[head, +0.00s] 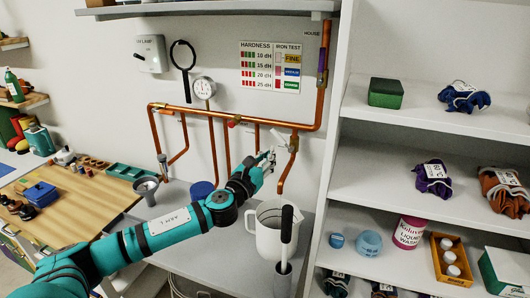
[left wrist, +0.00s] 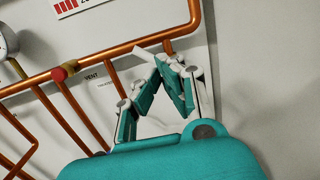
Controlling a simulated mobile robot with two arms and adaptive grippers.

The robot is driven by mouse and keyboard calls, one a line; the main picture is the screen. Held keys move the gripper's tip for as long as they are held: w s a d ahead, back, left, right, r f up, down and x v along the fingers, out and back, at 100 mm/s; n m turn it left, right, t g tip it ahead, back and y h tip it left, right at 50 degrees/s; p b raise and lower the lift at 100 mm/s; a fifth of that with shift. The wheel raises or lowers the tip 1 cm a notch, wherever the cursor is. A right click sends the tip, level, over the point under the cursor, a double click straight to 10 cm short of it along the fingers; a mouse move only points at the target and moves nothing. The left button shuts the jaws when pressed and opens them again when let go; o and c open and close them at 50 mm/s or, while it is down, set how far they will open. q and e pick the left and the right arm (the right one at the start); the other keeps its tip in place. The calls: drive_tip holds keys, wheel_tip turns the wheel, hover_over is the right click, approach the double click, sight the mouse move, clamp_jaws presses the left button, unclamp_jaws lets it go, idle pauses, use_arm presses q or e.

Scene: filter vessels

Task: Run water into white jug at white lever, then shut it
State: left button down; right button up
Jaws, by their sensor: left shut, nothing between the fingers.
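The white jug (head: 268,238) stands upright on the grey bench, below the open end of a copper outlet pipe (head: 287,175). No water stream shows, and I cannot see the water level inside. The white lever (head: 279,137) is on the pipework above the jug; a pale end of it shows in the left wrist view (left wrist: 140,54). My left gripper (head: 270,154) is shut and empty, just below and left of the lever. In the left wrist view its fingertips (left wrist: 172,58) are close to the lever; I cannot tell whether they touch. My right gripper is not in view.
A dark-handled tool (head: 286,226) stands in a grey holder in front of the jug. A blue vessel (head: 202,189) and a grey funnel (head: 147,186) stand to the left. A red valve knob (left wrist: 62,74) is on the pipe. Shelves (head: 425,116) stand at the right.

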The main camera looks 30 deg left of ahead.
sight(282, 140)
use_arm(q)
drive_tip(key=s+a+f+m+g+y+b, duration=0.15)
drive_tip(key=a+m, duration=0.25)
drive_tip(key=m, duration=0.4)
drive_tip(key=w+a+p, duration=0.1)
drive_tip(key=w+p, duration=0.1)
drive_tip(key=w, duration=0.7)
drive_tip(key=shift+w+a+y+p, duration=0.2)
drive_tip(key=shift+a+y+p, duration=0.05)
drive_tip(key=shift+y+p, duration=0.1)
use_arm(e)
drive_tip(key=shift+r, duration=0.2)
use_arm(q)
drive_tip(key=shift+t, duration=0.25)
drive_tip(key=shift+w+d+r+p, duration=0.15)
drive_tip(key=shift+d+r+p, duration=0.35)
drive_tip(key=shift+p, duration=0.55)
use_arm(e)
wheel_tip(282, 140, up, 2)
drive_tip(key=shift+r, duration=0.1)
use_arm(q)
drive_tip(key=shift+a+r, duration=0.1)
drive_tip(key=shift+a, duration=0.05)
